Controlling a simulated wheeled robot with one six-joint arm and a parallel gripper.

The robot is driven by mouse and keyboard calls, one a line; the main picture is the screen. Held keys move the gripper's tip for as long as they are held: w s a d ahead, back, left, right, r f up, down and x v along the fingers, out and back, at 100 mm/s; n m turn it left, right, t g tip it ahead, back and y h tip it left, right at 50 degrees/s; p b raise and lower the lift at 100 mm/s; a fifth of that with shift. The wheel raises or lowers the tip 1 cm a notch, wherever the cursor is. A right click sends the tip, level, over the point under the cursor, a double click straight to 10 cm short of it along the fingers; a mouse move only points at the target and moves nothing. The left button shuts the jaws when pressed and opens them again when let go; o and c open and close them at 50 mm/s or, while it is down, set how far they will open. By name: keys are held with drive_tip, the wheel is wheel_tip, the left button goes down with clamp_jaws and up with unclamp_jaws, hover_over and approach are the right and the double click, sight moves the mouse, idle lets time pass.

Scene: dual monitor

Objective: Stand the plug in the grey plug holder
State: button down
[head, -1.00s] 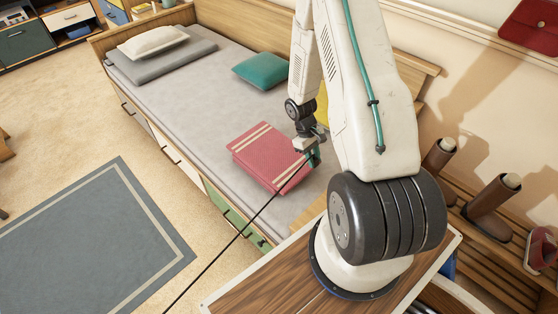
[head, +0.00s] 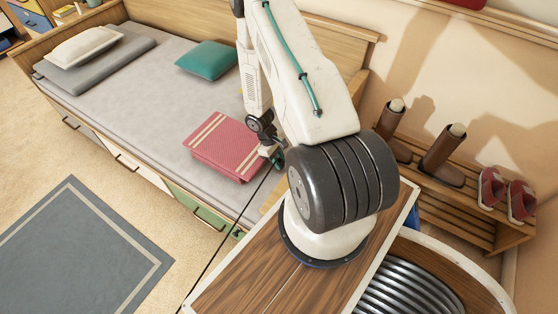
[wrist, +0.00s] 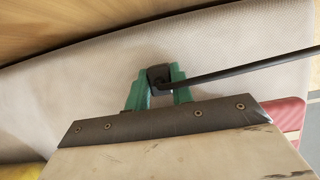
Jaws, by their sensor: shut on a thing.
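My gripper (wrist: 160,88) has green fingers, closed on both sides of a small black plug (wrist: 158,77) in the wrist view. A black cable (wrist: 240,68) runs from the plug to the right. In the head view my gripper (head: 274,157) is small and partly hidden behind my arm, above the bed beside the red folded blanket. The cable (head: 226,235) hangs in a straight line from there to the lower left. The plug itself is too small to make out in the head view. I see no grey plug holder in either view.
A daybed (head: 140,110) with a red folded blanket (head: 222,146) and a teal cushion (head: 207,57) lies below my arm. A slatted shoe rack (head: 445,205) with boots and red shoes stands at the right. The floor around the grey rug (head: 75,250) is open.

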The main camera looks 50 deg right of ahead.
drive_tip(key=c, duration=1.2)
unclamp_jaws()
drive_tip(key=shift+f, duration=0.1)
